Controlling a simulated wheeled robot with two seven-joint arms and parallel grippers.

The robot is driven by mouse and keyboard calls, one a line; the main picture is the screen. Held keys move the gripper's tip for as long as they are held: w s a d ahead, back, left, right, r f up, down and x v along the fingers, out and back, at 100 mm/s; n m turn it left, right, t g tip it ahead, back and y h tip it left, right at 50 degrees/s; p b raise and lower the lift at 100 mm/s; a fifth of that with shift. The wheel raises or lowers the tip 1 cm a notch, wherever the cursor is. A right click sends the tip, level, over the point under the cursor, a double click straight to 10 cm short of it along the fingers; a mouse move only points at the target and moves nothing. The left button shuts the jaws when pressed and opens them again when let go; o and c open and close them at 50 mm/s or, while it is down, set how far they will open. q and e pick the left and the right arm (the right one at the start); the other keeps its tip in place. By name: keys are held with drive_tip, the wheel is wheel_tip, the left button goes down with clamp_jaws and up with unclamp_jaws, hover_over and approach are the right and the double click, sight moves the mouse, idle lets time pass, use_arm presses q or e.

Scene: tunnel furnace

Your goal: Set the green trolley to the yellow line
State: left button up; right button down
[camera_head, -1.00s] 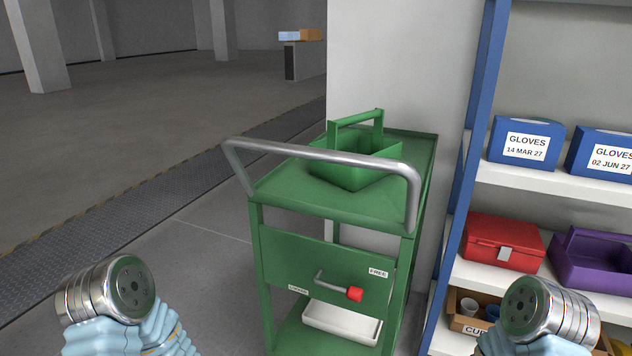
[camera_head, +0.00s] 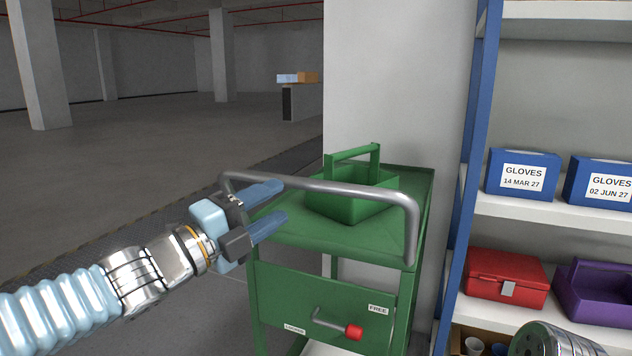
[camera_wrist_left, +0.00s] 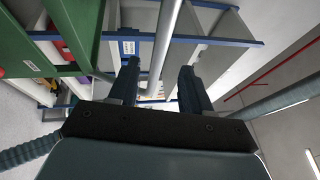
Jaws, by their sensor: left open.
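The green trolley (camera_head: 272,300) stands by a pale wall, its grey handle (camera_head: 340,187) toward me. On its front, a lever with a red knob (camera_head: 354,332) has its knob nearer the FREE label than the other label. My left gripper (camera_head: 278,207) is open at the handle's left part. In the left wrist view the handle bar (camera_wrist_left: 165,40) passes between the spread fingers (camera_wrist_left: 160,85); contact cannot be told. My right gripper is out of view; only part of that arm shows at bottom right. No clear yellow line shows, only a faint yellowish floor edge (camera_head: 60,268).
A green tote (camera_head: 350,205) sits on the trolley's top. A blue-framed shelf (camera_head: 470,150) stands close on the right with glove boxes (camera_head: 522,174), a red box (camera_head: 507,278) and a purple tote (camera_head: 600,290). Open floor (camera_head: 150,160) lies at left.

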sight(303, 188)
use_arm(q)
drive_tip(key=x, duration=1)
drive_tip(key=shift+w, duration=0.1)
clamp_jaws()
